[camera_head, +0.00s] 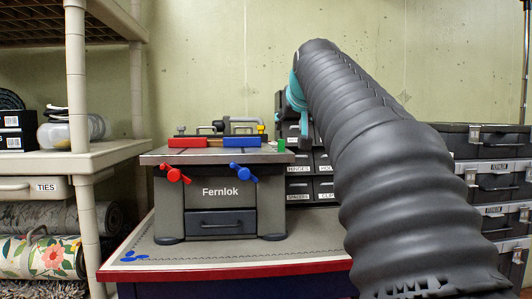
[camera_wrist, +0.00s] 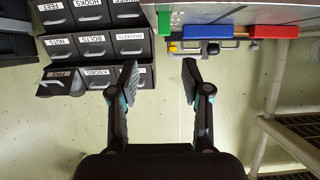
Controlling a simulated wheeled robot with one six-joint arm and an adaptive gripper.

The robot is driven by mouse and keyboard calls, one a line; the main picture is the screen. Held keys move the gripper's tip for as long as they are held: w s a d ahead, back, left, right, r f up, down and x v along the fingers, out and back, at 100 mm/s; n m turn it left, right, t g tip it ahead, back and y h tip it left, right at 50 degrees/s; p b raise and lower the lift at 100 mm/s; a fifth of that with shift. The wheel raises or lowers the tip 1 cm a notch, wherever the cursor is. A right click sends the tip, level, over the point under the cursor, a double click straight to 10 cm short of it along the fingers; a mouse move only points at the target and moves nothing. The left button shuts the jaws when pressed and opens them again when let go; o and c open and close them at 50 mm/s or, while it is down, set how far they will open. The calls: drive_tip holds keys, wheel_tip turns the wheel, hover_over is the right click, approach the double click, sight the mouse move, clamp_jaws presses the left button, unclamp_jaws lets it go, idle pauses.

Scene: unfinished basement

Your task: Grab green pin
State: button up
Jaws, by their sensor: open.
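The green pin (camera_head: 281,145) is small and stands at the right end of the top of the grey Fernlok workbench (camera_head: 221,193). In the wrist view, which looks upside down, the green pin (camera_wrist: 164,23) shows at the bench top's left edge. My gripper (camera_wrist: 159,75) is open and empty, its two fingers spread apart. In that view the pin lies above the gap between the fingertips, apart from them. In the head view my dark ribbed arm rises on the right and hides most of the gripper.
A red block (camera_head: 187,142) and a blue block (camera_head: 242,142) lie on the bench top, with a clamp behind them. Labelled black drawers (camera_wrist: 95,40) stand close beside the pin. A shelf (camera_head: 110,150) stands left, black cases (camera_head: 495,185) right.

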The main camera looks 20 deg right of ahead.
sight(281, 141)
drive_tip(key=x, duration=0.6)
drive_tip(key=shift+w+f, duration=0.1)
drive_tip(key=shift+w, duration=0.05)
drive_tip(key=shift+a+x, duration=0.15)
drive_tip(key=shift+x, duration=1.15)
drive_tip(key=shift+a+x, duration=0.15)
drive_tip(key=shift+x, duration=1.15)
drive_tip(key=shift+f, duration=0.15)
clamp_jaws()
